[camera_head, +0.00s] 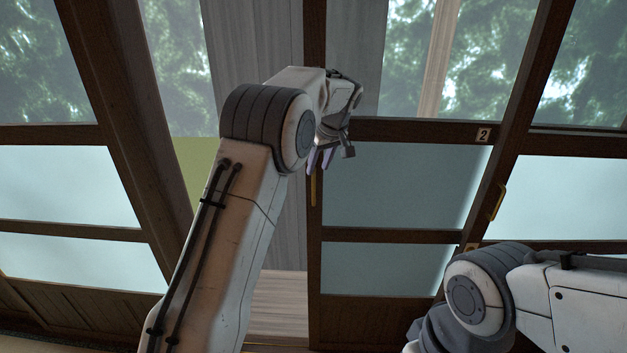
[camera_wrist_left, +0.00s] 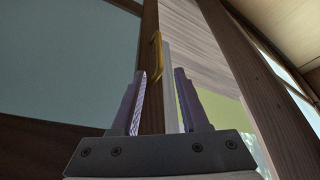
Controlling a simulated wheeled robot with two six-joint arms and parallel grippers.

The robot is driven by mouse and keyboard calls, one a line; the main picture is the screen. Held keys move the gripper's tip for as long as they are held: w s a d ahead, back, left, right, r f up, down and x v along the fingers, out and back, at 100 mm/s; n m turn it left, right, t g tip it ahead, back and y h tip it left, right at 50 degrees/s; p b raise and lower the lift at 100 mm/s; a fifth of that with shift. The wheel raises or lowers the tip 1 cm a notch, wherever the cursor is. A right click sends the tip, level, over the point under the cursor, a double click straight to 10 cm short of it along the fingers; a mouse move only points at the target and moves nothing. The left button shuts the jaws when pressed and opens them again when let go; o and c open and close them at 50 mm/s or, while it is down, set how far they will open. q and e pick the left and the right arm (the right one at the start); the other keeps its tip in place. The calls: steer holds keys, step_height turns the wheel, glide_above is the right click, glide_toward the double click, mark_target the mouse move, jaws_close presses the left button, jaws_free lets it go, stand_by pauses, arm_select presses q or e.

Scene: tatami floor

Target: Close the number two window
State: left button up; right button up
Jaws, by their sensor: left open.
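The number two window (camera_head: 400,185) is a dark-framed sliding panel with frosted lower panes and a "2" label (camera_head: 484,135) at its upper right. An open gap (camera_head: 285,230) lies left of its left stile. A gold handle (camera_head: 313,188) is on that stile. My left gripper (camera_head: 325,158) is beside the stile, near the handle's upper end. In the left wrist view, my left gripper (camera_wrist_left: 161,75) is open and empty, with the handle (camera_wrist_left: 157,50) showing beyond and between its fingers. Contact cannot be told. My right gripper is out of view; only its arm shows at lower right.
Another frosted panel (camera_head: 575,200) stands to the right, with a gold handle (camera_head: 497,202) on its left stile. A dark post (camera_head: 120,120) and a further window (camera_head: 65,185) are at the left. A pale wooden floor (camera_head: 275,305) shows through the gap.

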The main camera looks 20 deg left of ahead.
arm_select(q)
steer(key=p, duration=0.1)
glide_above(313, 204)
steer(key=f, duration=0.7)
steer(key=shift+w, duration=0.3)
jaws_close()
stand_by(0.8)
